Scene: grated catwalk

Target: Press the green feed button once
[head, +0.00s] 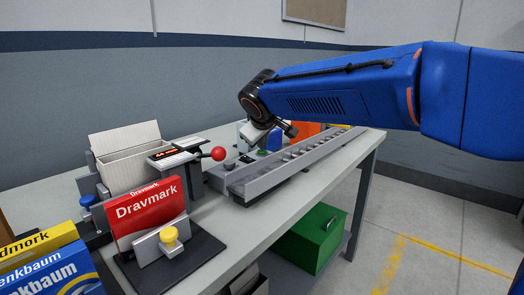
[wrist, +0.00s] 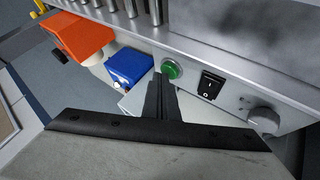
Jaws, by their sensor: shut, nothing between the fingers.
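The green feed button (wrist: 172,70) shows in the wrist view, round and set in a pale ring on the front of a grey metal housing (wrist: 235,82). My gripper (wrist: 161,84) is shut and empty. Its dark fingertips are just below and slightly left of the button in that view; I cannot tell whether they touch it.
A black rocker switch (wrist: 210,85) and a grey knob (wrist: 263,119) sit right of the button. A blue box (wrist: 128,67) and an orange object (wrist: 78,38) lie to its left. A red-ball lever (head: 218,153) and a red Dravmark box (head: 148,212) stand on the bench (head: 240,229).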

